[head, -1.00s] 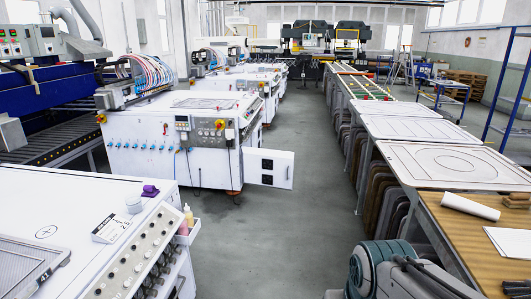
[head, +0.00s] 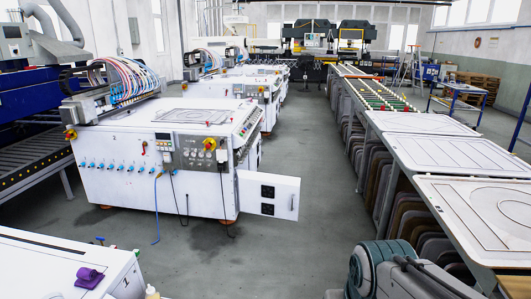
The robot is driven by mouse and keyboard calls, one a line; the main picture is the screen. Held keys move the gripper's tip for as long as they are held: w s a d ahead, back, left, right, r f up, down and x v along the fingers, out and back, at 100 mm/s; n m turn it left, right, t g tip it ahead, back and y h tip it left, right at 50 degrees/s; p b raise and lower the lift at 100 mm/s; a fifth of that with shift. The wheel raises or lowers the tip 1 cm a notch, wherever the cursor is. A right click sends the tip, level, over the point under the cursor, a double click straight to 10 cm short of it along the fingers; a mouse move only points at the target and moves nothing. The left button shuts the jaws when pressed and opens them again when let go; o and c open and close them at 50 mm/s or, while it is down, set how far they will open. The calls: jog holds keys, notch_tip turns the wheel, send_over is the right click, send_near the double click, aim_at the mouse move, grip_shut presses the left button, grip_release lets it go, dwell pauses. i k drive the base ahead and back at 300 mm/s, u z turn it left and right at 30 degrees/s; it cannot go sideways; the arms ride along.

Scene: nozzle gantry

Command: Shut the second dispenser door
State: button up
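A white dispenser cabinet (head: 165,150) stands left of the aisle in the head view, with a row of blue fittings, red-yellow knobs and hanging cables on its front. Its white door (head: 268,195) stands open at the right front corner, swung out into the aisle. The door carries two black square fittings and a small dark mark near its free edge. Part of my arm (head: 405,272) shows at the bottom right, grey with a teal ring. My gripper is not in view, and nothing of mine touches the door.
A nearer white dispenser (head: 60,265) fills the bottom left, with a purple item (head: 88,277) on top. More white machines (head: 232,85) stand behind. Tables with white panels (head: 455,155) line the right. The grey floor aisle (head: 310,150) between is clear.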

aim_at(275, 196)
jog(key=u, duration=0.05)
jog(key=i, duration=3.55)
jog(key=u, duration=0.2)
